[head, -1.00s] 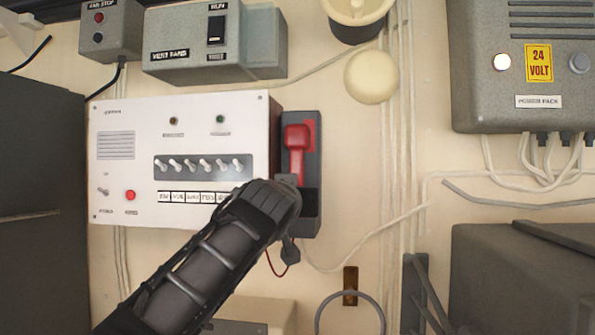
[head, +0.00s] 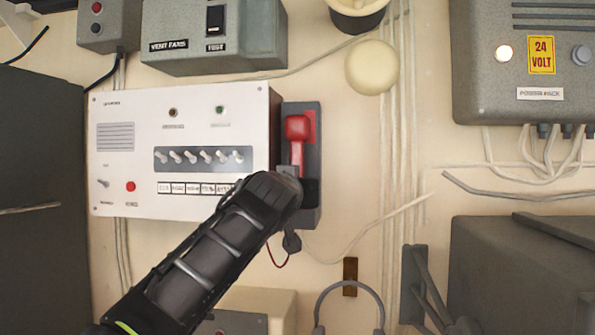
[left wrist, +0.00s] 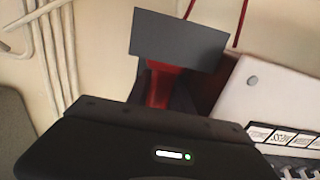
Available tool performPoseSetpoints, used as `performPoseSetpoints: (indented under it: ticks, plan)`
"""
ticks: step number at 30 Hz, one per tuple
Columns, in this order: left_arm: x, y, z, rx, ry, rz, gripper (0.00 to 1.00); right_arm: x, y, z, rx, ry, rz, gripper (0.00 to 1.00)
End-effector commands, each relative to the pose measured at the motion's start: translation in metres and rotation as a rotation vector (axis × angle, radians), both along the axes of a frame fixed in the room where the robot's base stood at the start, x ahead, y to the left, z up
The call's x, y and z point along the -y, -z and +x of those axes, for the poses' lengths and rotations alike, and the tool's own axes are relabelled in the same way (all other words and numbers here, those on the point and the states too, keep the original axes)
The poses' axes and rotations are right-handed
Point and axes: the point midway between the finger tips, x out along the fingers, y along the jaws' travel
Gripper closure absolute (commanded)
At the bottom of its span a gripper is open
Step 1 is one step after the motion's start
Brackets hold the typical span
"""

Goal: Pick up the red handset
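The red handset (head: 297,129) hangs upright in its dark grey cradle (head: 314,125) on the right side of the white panel box. Its upper end shows; its lower part is hidden behind my left gripper (head: 289,174). In the left wrist view a strip of the red handset (left wrist: 159,88) shows below a dark grey plate, with dark shapes on both sides of it. The gripper is at the handset's lower part, but its fingertips are too hidden to tell whether they are open or closed on it. My right gripper is not in view.
The white panel (head: 180,130) with switches is left of the cradle. A dark red cord (head: 274,258) hangs below it. Pipes (head: 400,150) run down the wall to the right. A headset-like band (head: 350,287) hangs below right. A grey power pack (head: 520,70) is at upper right.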

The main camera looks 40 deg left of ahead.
Motion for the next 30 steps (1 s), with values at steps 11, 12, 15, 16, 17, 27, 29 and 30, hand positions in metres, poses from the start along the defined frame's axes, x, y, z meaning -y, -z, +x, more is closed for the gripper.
performPoseSetpoints:
  ticks: [11, 12, 15, 16, 17, 27, 29, 30]
  plan:
    - [0.000, -0.001, 0.000, 0.002, 0.000, 0.001, 1.00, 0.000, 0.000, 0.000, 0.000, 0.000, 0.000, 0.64]
    - [0.000, -0.001, 0.000, 0.002, 0.000, 0.001, 1.00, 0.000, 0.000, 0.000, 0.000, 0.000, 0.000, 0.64]
    - [0.000, -0.001, 0.000, 0.002, 0.000, 0.001, 1.00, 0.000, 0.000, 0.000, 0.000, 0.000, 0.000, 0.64]
    - [0.000, -0.001, 0.000, 0.002, 0.000, 0.001, 1.00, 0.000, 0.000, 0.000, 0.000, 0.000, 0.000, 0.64]
    - [0.000, -0.001, 0.000, 0.002, 0.000, 0.001, 1.00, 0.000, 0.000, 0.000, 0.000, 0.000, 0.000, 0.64]
    - [0.004, -0.015, -0.002, 0.004, 0.001, 0.000, 1.00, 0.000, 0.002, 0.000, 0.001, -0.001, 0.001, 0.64]
    - [0.004, -0.021, -0.002, 0.006, 0.002, 0.000, 1.00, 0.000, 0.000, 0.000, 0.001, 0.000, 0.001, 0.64]
    - [0.004, -0.026, -0.002, 0.004, 0.002, 0.000, 1.00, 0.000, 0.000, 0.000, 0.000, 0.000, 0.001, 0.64]
